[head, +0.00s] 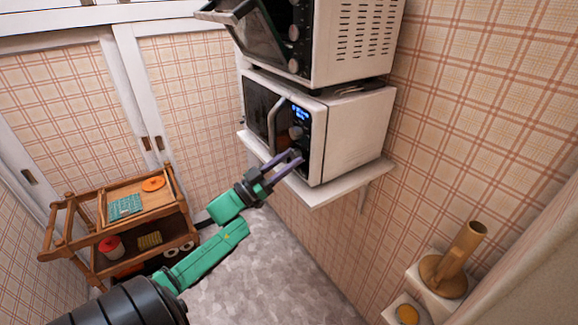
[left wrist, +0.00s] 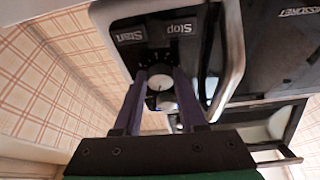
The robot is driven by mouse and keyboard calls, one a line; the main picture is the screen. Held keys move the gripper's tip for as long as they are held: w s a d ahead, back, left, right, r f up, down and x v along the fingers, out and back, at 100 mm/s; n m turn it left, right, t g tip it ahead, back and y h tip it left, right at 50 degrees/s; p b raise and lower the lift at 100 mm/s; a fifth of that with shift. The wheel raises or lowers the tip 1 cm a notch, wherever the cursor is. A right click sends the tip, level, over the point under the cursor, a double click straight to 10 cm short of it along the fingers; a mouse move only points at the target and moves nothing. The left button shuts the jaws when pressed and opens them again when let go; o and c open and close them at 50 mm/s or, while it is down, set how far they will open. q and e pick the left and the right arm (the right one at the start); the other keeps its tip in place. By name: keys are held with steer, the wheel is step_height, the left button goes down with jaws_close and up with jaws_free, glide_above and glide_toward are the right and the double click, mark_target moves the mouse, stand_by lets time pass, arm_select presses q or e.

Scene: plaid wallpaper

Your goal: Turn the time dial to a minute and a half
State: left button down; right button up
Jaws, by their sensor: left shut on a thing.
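The microwave (head: 345,125) is white with a black front and sits on a wall shelf. Its panel has a lit blue display (head: 300,112) and two round dials, the upper one (head: 295,132) clear of the gripper. My left gripper (head: 297,158) reaches the panel from the lower left, its purple fingers at the lower dial. In the left wrist view, which is upside down, the left gripper (left wrist: 160,73) is shut on that lower dial (left wrist: 159,83), one finger each side. Start and Stop buttons (left wrist: 180,28) are close by. No label shows which dial sets time. My right gripper is not in view.
A toaster oven (head: 350,40) with its door (head: 245,30) open stands above the microwave. The microwave's door handle (head: 273,122) is left of the dials. The white shelf (head: 335,192) juts out below. A wooden cart (head: 115,225) stands at the left.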

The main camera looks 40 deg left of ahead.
arm_select(q)
steer(key=m+h+b, duration=0.1)
steer(key=m, duration=0.1)
steer(key=m+g+h+b, duration=0.1)
steer(key=m, duration=0.2)
steer(key=shift+a+f+m+h+b, duration=0.2)
steer(key=shift+m+h+b, duration=0.1)
steer(key=shift+h+b, duration=0.1)
steer(key=m+g+b, duration=0.1)
steer(key=m, duration=0.2)
steer(key=m+g+h+b, duration=0.1)
steer(key=m+g+b, duration=0.1)
steer(key=m, duration=0.1)
steer(key=m+g+h+b, duration=0.1)
steer(key=m, duration=0.3)
steer(key=shift+w+a+r, duration=0.15)
steer(key=shift+a+r, duration=0.1)
steer(key=shift+r, duration=0.1)
steer(key=shift+r+m+g+b, duration=0.2)
steer(key=shift+m+g+b, duration=0.6)
steer(key=shift+m, duration=0.8)
steer(key=shift+c, duration=2.3)
jaws_free()
steer(key=shift+r, duration=0.1)
